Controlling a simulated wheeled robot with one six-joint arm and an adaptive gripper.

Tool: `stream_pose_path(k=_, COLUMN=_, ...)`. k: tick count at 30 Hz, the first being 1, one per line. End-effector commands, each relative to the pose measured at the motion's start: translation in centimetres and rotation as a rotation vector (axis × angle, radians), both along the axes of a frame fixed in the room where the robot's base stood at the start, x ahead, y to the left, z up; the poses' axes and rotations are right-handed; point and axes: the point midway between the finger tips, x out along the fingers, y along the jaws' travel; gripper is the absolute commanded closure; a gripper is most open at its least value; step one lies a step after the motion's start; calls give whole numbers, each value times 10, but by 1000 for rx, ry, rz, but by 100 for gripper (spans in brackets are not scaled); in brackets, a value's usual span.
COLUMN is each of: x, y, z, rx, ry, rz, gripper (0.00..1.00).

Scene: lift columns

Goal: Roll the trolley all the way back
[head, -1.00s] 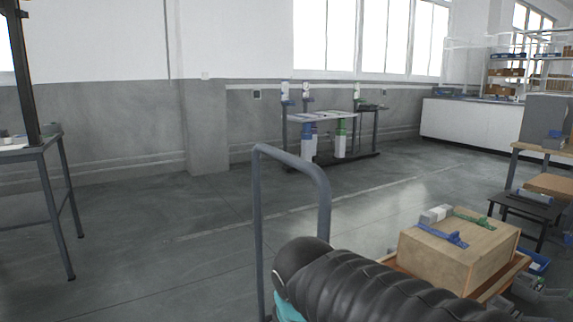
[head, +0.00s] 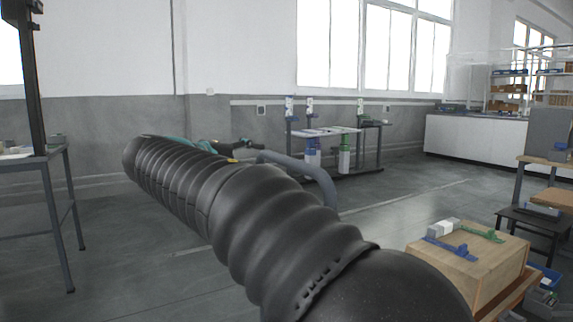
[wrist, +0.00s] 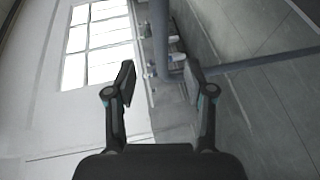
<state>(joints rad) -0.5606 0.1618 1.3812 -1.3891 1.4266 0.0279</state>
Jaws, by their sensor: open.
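The trolley's grey tubular handle (head: 312,172) stands ahead of me in the head view, mostly hidden behind my arm. The trolley's wooden deck (head: 512,302) shows at the lower right, with a wooden box on it. My gripper (head: 256,144) is at the far end of my arm, close to the top of the handle. In the wrist view my gripper (wrist: 160,80) is open and empty. A bent grey tube, seemingly the handle (wrist: 161,35), shows between and beyond the fingertips. I cannot tell whether it lies within the jaws.
The wooden box (head: 470,270) carries blue and green clamp-like pieces. A table (head: 50,160) stands at the left. A workstation with columns (head: 335,140) stands by the back wall. Benches and shelving fill the right side. Open floor (head: 150,260) lies left of the trolley.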

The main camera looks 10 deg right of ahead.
Motion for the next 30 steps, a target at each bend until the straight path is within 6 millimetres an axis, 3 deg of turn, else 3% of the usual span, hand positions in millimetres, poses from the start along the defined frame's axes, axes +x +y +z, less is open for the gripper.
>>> stream_pose_path(k=18, x=68, y=-80, z=-21, rx=2, ry=3, rz=-2, gripper=46)
stream_pose_path(k=30, x=84, y=-98, z=-25, rx=2, ry=3, rz=1, gripper=46)
